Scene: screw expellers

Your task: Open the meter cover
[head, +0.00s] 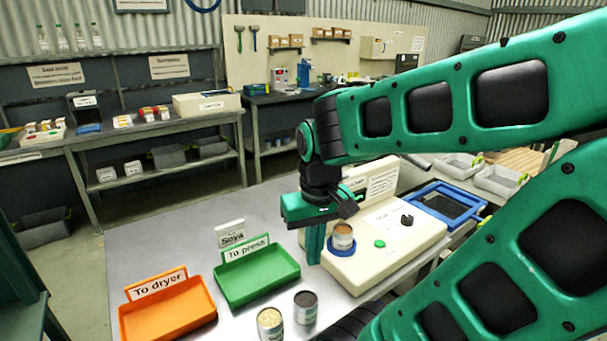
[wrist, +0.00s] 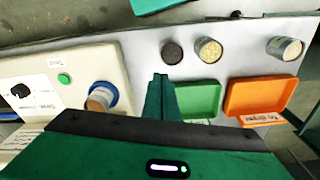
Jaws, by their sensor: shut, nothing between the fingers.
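The meter (head: 400,232) is a cream box on the table, with a green button (head: 380,244), a black knob and a blue ring. A small can (head: 342,237) with a brown top stands in the ring. In the wrist view the meter (wrist: 65,100) is at the left, with the can (wrist: 101,97) in its ring. A labelled cream panel (head: 383,181) stands at the back of the meter; I cannot tell whether it is the cover. My gripper (head: 313,258) is shut and empty, pointing down beside the meter's left front edge. Its fingers (wrist: 161,88) also show in the wrist view.
A green tray (head: 258,291) and an orange tray (head: 170,318) lie left of the meter. Cans with dark (head: 306,309) and pale (head: 270,326) contents stand in front. A blue frame (head: 446,204) lies at the right. The table's back left is clear.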

